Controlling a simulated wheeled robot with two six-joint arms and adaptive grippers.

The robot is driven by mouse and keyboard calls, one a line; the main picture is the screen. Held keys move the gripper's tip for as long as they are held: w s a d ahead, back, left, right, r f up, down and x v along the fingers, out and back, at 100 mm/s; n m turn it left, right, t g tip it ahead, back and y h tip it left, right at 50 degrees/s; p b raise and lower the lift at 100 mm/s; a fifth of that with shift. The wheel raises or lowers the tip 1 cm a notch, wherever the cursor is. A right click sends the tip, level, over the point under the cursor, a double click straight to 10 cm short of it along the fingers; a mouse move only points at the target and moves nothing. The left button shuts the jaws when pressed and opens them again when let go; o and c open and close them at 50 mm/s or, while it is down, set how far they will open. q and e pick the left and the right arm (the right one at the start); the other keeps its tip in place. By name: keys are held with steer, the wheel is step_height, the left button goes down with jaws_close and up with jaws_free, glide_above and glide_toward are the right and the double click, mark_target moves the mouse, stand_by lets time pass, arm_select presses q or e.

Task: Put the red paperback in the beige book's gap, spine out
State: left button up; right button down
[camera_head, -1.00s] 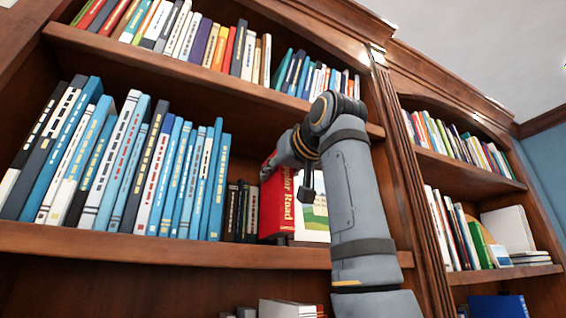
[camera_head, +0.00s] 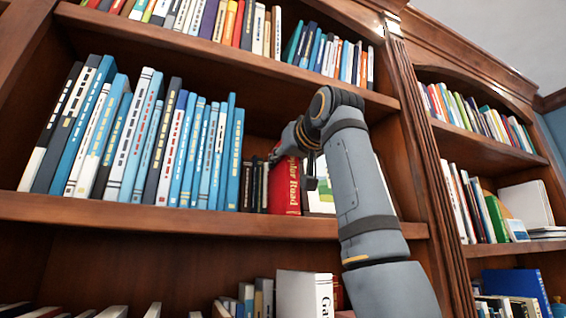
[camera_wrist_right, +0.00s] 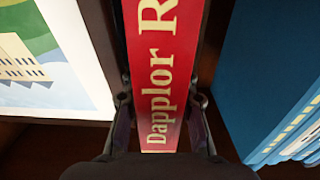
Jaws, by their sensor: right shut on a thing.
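The red paperback (camera_head: 287,187) stands upright on the middle shelf, just right of a few short dark books (camera_head: 256,187). Its spine, lettered "Dapplor Road", faces out, and it fills the middle of the right wrist view (camera_wrist_right: 160,80). My right gripper (camera_wrist_right: 160,110) is shut on it, one finger on each side of the spine. In the head view the right gripper (camera_head: 306,165) is at the book's upper spine, partly hidden by its own wrist. No beige book can be made out for certain, and the gap is not clearly visible. My left gripper is not in view.
A row of blue and white books (camera_head: 170,150) stands left of the dark ones. A white and green picture-like item (camera_wrist_right: 50,60) stands close left of the red book in the wrist view. The bookcase upright (camera_head: 425,150) is right of my arm.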

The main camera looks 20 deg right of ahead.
steer(key=shift+f, duration=0.15)
steer(key=c, duration=1)
jaws_free()
steer(key=shift+s+a, duration=0.1)
steer(key=s, duration=1.2)
steer(key=shift+w+d, duration=0.1)
steer(key=shift+d, duration=0.1)
